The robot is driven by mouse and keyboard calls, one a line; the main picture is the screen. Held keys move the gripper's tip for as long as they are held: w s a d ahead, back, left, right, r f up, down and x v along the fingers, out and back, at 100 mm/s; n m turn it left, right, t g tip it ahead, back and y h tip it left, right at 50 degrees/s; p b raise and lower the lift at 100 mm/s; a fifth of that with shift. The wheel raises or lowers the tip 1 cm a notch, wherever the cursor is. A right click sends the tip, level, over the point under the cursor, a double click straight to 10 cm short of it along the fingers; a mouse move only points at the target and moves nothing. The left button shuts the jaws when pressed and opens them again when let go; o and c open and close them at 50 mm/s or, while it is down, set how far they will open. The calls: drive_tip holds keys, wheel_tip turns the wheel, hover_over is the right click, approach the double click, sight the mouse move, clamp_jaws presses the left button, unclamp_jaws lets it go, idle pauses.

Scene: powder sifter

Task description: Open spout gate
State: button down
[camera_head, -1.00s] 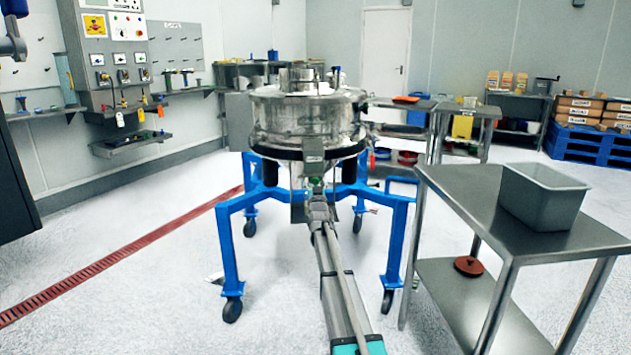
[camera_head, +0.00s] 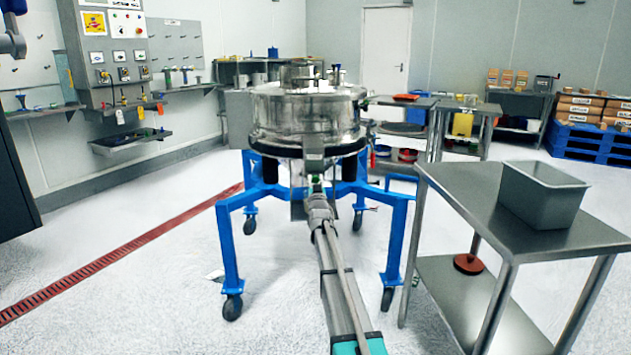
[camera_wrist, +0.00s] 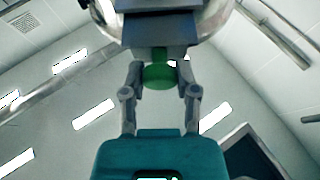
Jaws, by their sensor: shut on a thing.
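The steel powder sifter (camera_head: 305,115) stands on a blue wheeled frame (camera_head: 225,245) in the middle of the head view. A grey spout block (camera_head: 313,150) sticks out at its front, above my gripper (camera_head: 317,193). In the wrist view, my gripper (camera_wrist: 160,85) is closed around a green knob (camera_wrist: 160,77) under a flat grey plate (camera_wrist: 158,45) at the spout. The knob shows as a small green spot in the head view (camera_head: 316,186). The gate's opening is hidden, so I cannot tell how far the gate is open.
A steel table (camera_head: 450,195) stands close on the right, with a grey bin (camera_head: 543,195) on top and a reddish-brown round part (camera_head: 468,263) on its lower shelf. Wall panels and shelves (camera_head: 130,140) are at the left. The floor in the left foreground is clear.

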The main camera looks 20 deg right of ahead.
drive_tip(key=s, duration=0.1)
drive_tip(key=s+a, duration=0.1)
drive_tip(key=shift+s, duration=0.4)
drive_tip(key=shift+w, duration=0.1)
drive_tip(key=shift+c, duration=1.8)
unclamp_jaws()
